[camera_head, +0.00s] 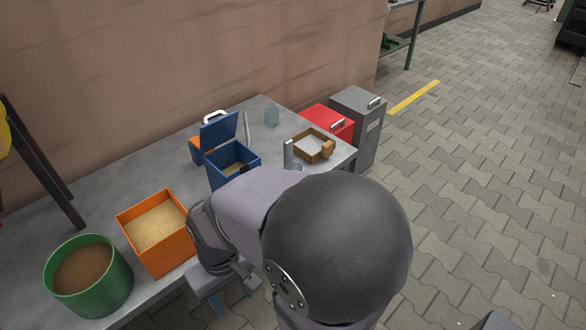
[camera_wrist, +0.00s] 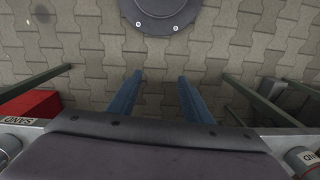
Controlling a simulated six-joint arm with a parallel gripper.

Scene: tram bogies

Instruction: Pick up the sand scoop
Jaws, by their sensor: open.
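I cannot clearly make out the sand scoop. A small dark piece (camera_head: 244,170) shows in the blue box (camera_head: 222,178), whose lid stands open; I cannot tell whether it belongs to the scoop. My gripper (camera_head: 232,300) is low at the table's front edge, near the orange box (camera_head: 185,244) of pale sand and away from the blue box, partly hidden by my arm. In the wrist view my gripper (camera_wrist: 160,95) has its two blue fingers apart, with only paving between them.
The grey table (camera_head: 95,202) stands along a wall. A green tub (camera_head: 117,284) of brown material is at its left end. Red (camera_head: 340,127) and grey (camera_head: 366,145) bins stand beyond.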

